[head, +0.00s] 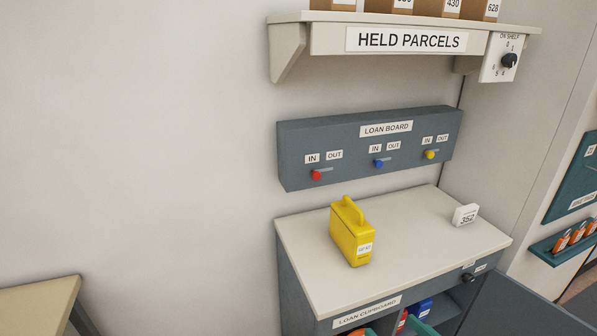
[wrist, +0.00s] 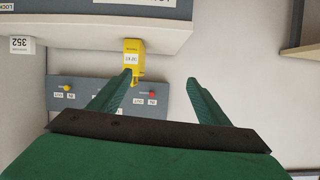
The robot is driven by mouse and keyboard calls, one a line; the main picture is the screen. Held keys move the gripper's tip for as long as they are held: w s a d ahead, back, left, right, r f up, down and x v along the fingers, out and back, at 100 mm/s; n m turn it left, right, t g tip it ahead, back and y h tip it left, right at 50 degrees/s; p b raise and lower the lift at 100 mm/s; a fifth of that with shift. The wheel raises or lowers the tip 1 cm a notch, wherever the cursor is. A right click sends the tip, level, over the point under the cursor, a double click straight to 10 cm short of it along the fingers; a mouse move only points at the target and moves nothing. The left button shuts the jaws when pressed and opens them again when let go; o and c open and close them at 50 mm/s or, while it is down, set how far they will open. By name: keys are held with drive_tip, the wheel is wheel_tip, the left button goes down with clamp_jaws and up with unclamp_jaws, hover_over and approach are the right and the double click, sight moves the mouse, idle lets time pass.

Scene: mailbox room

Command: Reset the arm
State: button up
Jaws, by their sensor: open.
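My gripper (wrist: 160,80) is open in the wrist view, its two green fingers apart with nothing between them. In the head view, green parts at the bottom edge look like its fingertips, in front of the loan cupboard's opening. The wrist view is upside down relative to the room. A yellow case (head: 351,235) with a handle stands upright on the loan cupboard's top (head: 310,245), clear of my gripper. It also shows in the wrist view (wrist: 134,60), where one finger overlaps its edge. The rest of my arm is out of view.
The loan board (head: 290,160) with red, blue and yellow knobs hangs above the cupboard. A white 352 block (head: 465,215) stands at the top's right. The cupboard door (head: 520,308) is open; red and blue items sit inside. A shelf (head: 400,40) juts out above. A table corner (head: 40,305) is lower left.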

drive_tip(key=s+a+f+m+t+h, duration=0.15)
drive_tip(key=a+f+m, duration=0.3)
drive_tip(key=f, duration=0.45)
drive_tip(key=s+a+f+m+g+h, duration=0.1)
drive_tip(key=s+a+f+m+h, duration=0.15)
drive_tip(key=a+f, duration=0.55)
drive_tip(key=s+a+f+n+t, duration=0.1)
drive_tip(key=s+a+n, duration=0.1)
drive_tip(key=s, duration=0.9)
drive_tip(key=s+a+f+n, duration=0.1)
drive_tip(key=s+a, duration=0.4)
drive_tip(key=s, duration=0.6)
drive_tip(key=shift+f+n+t+h, duration=0.25)
drive_tip(key=shift+n+t+h, duration=0.1)
drive_tip(key=shift+n, duration=0.15)
